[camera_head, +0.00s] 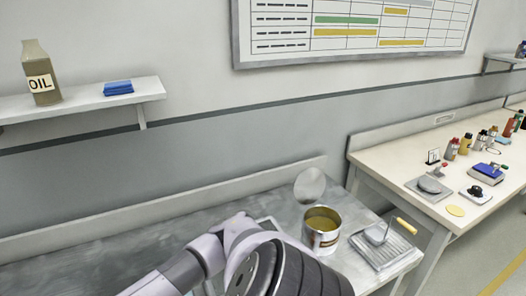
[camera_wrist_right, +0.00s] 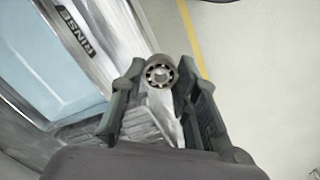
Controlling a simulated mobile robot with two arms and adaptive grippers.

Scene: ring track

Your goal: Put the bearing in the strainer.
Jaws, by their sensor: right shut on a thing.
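The bearing (camera_wrist_right: 160,73), a small metal ring with dark gaps around its race, sits between the fingertips of my right gripper (camera_wrist_right: 160,76) in the right wrist view. The right gripper is shut on it and holds it beside the metal rim of a blue tank (camera_wrist_right: 62,62) marked RINSE. I cannot tell the height above the rim. I cannot make out a strainer in either view. My left gripper is not in view. In the head view one of my arms covers the front of the grey bench, and no fingertips show there.
On the grey bench (camera_head: 140,240) stand an open can (camera_head: 322,230) of yellowish content with a round lid upright behind it, and a ribbed tray (camera_head: 382,250) with a yellow-handled tool (camera_head: 405,225). A pale bench (camera_head: 400,165) at right carries several bottles. Floor (camera_wrist_right: 240,50) lies right of the tank.

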